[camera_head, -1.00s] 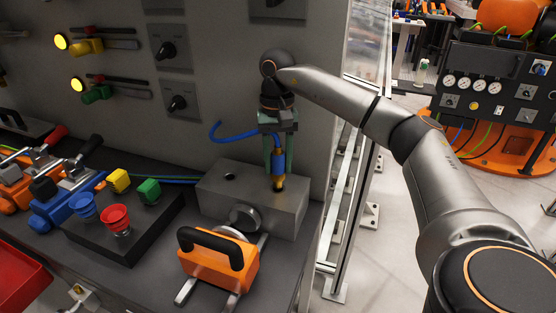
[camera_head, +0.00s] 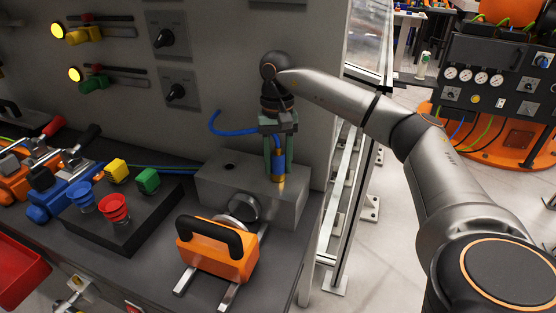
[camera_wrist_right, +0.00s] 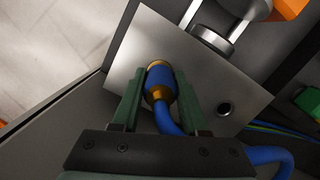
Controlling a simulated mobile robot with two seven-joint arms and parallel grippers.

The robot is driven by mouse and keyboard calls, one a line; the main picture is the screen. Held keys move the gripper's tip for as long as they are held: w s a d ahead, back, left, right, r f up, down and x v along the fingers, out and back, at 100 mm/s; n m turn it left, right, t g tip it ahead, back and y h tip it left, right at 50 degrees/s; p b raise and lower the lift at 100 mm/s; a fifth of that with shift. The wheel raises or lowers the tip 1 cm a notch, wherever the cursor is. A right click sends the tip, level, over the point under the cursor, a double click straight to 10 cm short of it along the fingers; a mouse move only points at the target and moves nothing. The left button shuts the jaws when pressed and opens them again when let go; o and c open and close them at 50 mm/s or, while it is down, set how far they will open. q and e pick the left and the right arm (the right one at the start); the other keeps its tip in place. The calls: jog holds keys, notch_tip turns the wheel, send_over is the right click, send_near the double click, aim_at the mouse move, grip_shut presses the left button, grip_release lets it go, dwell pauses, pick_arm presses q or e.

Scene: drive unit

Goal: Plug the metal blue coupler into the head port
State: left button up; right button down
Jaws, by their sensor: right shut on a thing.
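The blue coupler (camera_head: 278,166) with brass ends stands upright at the right side of the grey metal block (camera_head: 210,189). My right gripper (camera_head: 279,170) is shut on it from above, green fingers on either side. In the right wrist view the coupler (camera_wrist_right: 160,84) sits between the fingertips (camera_wrist_right: 160,98), with its blue hose (camera_wrist_right: 170,122) running back under the gripper. The coupler's lower brass end meets the block's top; the port there is hidden, and I cannot tell how deep it sits. An open round hole (camera_head: 229,167) is left of it. My left gripper is not in view.
An orange block with a black handle (camera_head: 215,250) on metal rails stands in front of the grey block. Red, blue, yellow and green fittings on a black box (camera_head: 125,210) are to the left. The panel wall (camera_head: 230,70) is close behind.

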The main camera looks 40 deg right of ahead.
jog(key=shift+c, duration=1.8)
grip_release()
jog(key=shift+w+d+r+p, duration=0.2)
jog(key=shift+r+p, duration=0.15)
jog(key=shift+r, duration=1.55)
jog(key=shift+w+d+r+p, duration=0.15)
jog(key=shift+r+p, duration=0.2)
jog(key=shift+r, duration=1.5)
